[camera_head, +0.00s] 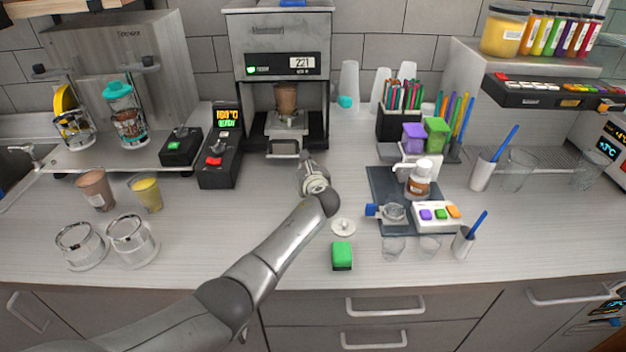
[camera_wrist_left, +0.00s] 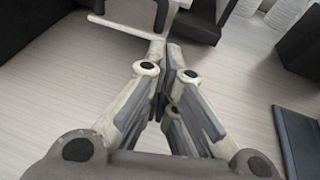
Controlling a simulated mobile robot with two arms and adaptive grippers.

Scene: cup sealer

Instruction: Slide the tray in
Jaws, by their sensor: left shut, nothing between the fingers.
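The cup sealer (camera_head: 283,50) is a grey and black machine at the back centre with a lit display. Its tray (camera_head: 286,125) sits low between the machine's black sides, and a brown-filled cup (camera_head: 286,98) stands upright in it. A metal front piece (camera_head: 284,148) sticks out toward me. My left gripper (camera_head: 308,160) is just right of and in front of this piece. In the left wrist view its fingers (camera_wrist_left: 168,50) are closed together and empty, with a pale bar by the tips; I cannot tell whether they touch it. My right gripper is not in view.
A black control box (camera_head: 220,150) stands left of the sealer. A dark mat (camera_head: 380,185) with a bottle and small cups lies to the right. A green block (camera_head: 342,256) lies in front. The counter left of my arm is partly clear.

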